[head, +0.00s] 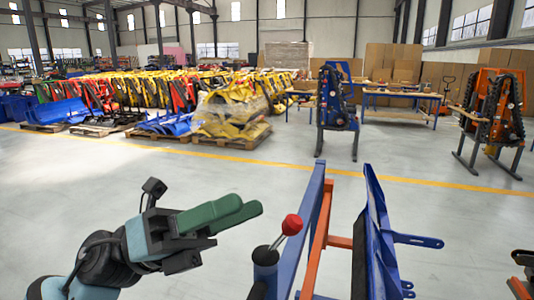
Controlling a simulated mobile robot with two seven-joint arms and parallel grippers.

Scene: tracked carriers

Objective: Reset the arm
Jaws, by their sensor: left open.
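My left gripper (238,212) comes in from the lower left. Its green fingers point to the right, held in the air over the grey floor. They are a little apart and hold nothing that I can see. A lever with a red knob (292,224) stands just to the right of the fingertips, with a gap between them in the picture. The lever rises from a dark post beside a blue and orange frame (314,237). My right gripper does not show.
A blue plate with a bracket (375,240) stands right of the frame. A blue tracked machine (336,108) and an orange one (492,118) stand farther back. Pallets of yellow parts (232,115) and workbenches (400,97) lie beyond the yellow floor line. The floor between is clear.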

